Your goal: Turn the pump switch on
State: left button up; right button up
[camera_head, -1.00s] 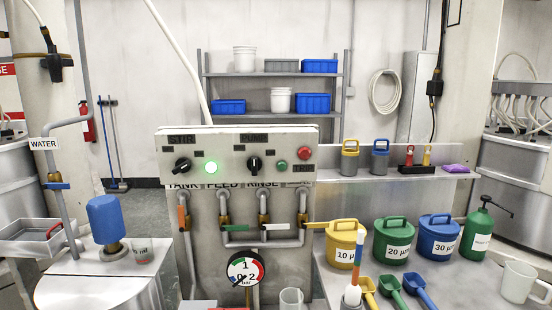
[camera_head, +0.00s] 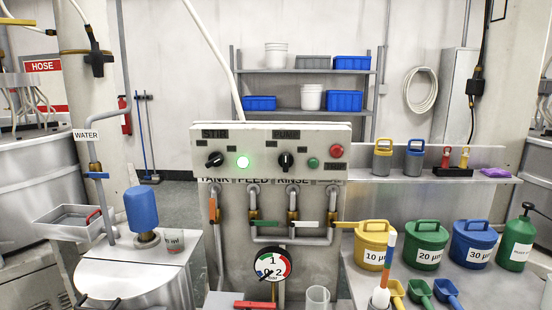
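The pump switch (camera_head: 286,160) is a black rotary knob under the PUMP label on the grey control panel (camera_head: 262,184). Its handle points about straight up. No lit lamp shows beside the pump switch. A green button (camera_head: 313,163) and a red button (camera_head: 337,151) sit to its right. Neither of my grippers is in view.
Below the panel are pipes with valve handles, one orange (camera_head: 213,208), one green (camera_head: 263,223) and one white (camera_head: 305,223), and a gauge (camera_head: 272,264). Lidded pails, including a yellow one (camera_head: 372,240), stand at right. A blue motor (camera_head: 141,209) stands at left.

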aim_at(285, 160)
jog(key=i+j, duration=0.15)
jog(key=j, duration=0.15)
jog(key=i+j, duration=0.1)
jog(key=j, duration=0.15)
jog(key=i+j, duration=0.15)
jog(key=j, duration=0.15)
jog(key=i+j+z, duration=0.1)
jog(key=j+z, duration=0.15)
jog(key=z, duration=0.15)
jog(key=j+z, duration=0.25)
jog(key=z, duration=0.2)
